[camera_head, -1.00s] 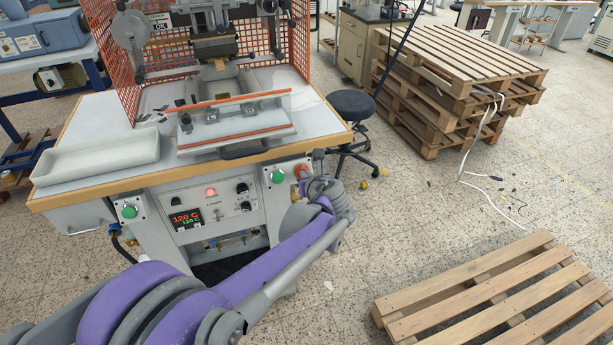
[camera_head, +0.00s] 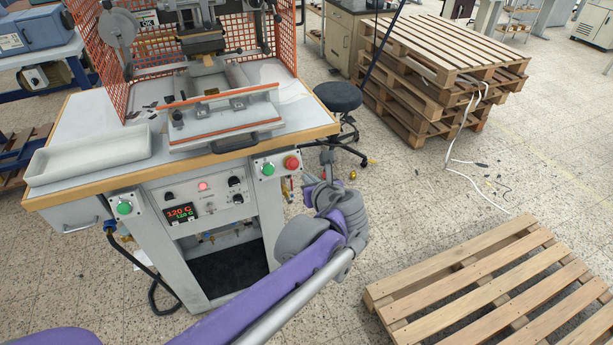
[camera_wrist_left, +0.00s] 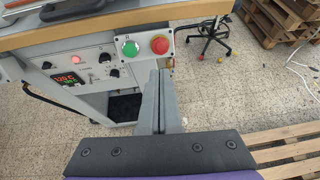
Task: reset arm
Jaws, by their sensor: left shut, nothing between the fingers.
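My left arm reaches in from the bottom of the head view. Its gripper (camera_head: 327,163) is to the right of the press table's front corner, apart from it. In the left wrist view the two grey fingers (camera_wrist_left: 161,78) are together with nothing between them. They point toward the control box with a green button (camera_wrist_left: 130,47) and a red button (camera_wrist_left: 160,44). The same red button (camera_head: 292,163) and green button (camera_head: 268,169) show in the head view. My right gripper is not in view.
The stamping press table (camera_head: 90,182) carries a white tray (camera_head: 90,158) and an orange guard (camera_head: 88,50). A black stool (camera_head: 338,97) stands behind the gripper. Stacked pallets (camera_head: 440,85) are at the back right, and a low pallet (camera_head: 490,290) is at the lower right.

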